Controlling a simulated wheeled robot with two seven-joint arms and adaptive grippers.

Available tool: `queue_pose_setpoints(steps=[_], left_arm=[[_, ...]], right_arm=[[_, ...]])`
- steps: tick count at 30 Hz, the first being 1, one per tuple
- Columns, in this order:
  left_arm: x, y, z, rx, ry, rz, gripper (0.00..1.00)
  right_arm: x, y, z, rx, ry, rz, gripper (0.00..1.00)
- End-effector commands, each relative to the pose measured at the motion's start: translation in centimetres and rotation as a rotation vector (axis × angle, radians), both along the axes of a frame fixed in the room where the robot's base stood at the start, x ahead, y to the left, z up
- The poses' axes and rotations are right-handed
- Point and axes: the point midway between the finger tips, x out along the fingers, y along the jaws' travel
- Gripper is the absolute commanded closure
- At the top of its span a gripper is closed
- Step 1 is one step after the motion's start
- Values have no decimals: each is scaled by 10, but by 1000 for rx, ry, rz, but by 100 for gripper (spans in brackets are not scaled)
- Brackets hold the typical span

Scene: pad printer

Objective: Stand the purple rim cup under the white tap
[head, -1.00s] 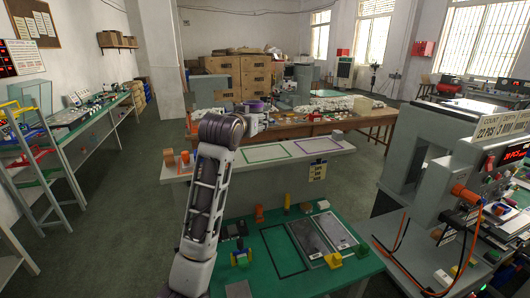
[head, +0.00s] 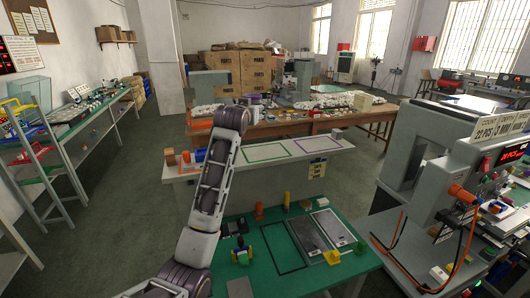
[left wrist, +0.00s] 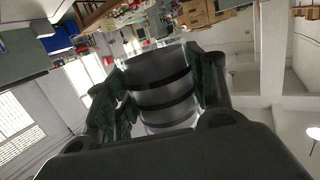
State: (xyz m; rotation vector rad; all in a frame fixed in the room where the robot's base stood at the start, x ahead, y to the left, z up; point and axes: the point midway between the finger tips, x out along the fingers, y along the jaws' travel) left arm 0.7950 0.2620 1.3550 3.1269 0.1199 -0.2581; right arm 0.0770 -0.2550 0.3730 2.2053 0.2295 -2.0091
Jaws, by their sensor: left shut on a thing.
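In the left wrist view my left gripper (left wrist: 160,72) has its two dark fingers shut on a round, greyish see-through vessel (left wrist: 160,98) with dark bands around it. I cannot make out a purple rim on it from this angle. In the head view my left arm rises from the bottom over the near bench, and its bent upper joint hides the fingers and the held vessel. I cannot pick out a white tap for certain in either view. My right gripper is not in view.
A green-topped bench (head: 262,262) with small coloured blocks and grey plates lies in front. Behind it a raised grey shelf (head: 320,150) has green and purple outlined areas that look clear. The grey pad printer (head: 425,170) with orange hoses stands at right. A wooden table (head: 290,127) is farther back.

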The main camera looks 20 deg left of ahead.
Motion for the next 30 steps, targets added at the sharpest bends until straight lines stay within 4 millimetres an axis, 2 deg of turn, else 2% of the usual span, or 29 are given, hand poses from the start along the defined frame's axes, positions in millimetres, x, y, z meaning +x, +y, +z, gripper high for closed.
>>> queue_pose_setpoints(steps=[1,3,9,25,30], left_arm=[[3,2,-14,0,4,5,72],[6,3,-28,-1,1,10,72],[8,6,-52,-2,-8,24,72],[7,7,-58,-3,-13,28,72],[7,7,-70,-3,-11,28,72]], right_arm=[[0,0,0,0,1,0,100],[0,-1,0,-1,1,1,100],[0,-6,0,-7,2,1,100],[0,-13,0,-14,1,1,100],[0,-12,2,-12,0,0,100]])
